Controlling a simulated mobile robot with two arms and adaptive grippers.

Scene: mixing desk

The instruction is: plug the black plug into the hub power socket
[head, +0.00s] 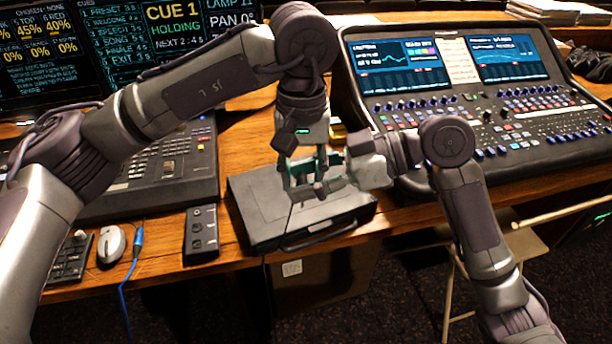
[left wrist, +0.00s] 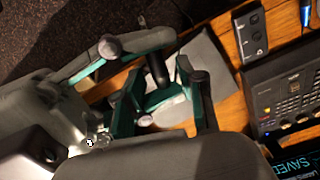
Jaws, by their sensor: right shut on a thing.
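A small black cylinder, which looks like the black plug (left wrist: 157,68), shows between the grippers' fingers in the left wrist view. My right gripper (head: 335,172) is shut on it, above the dark flat case. My left gripper (head: 305,178) points down just beside the right one, its fingers spread around the same spot. The fingers of both overlap in view, so contact between them is unclear. A black box (head: 202,235) with round buttons, possibly the hub, lies at the desk's front edge; it also shows in the left wrist view (left wrist: 251,33). I cannot make out a power socket.
The dark flat case (head: 262,212) lies under both grippers. A mixing console (head: 480,110) stands at the right, another desk (head: 165,175) at the left. A mouse (head: 111,245) and a blue cable (head: 137,242) lie left of the black box.

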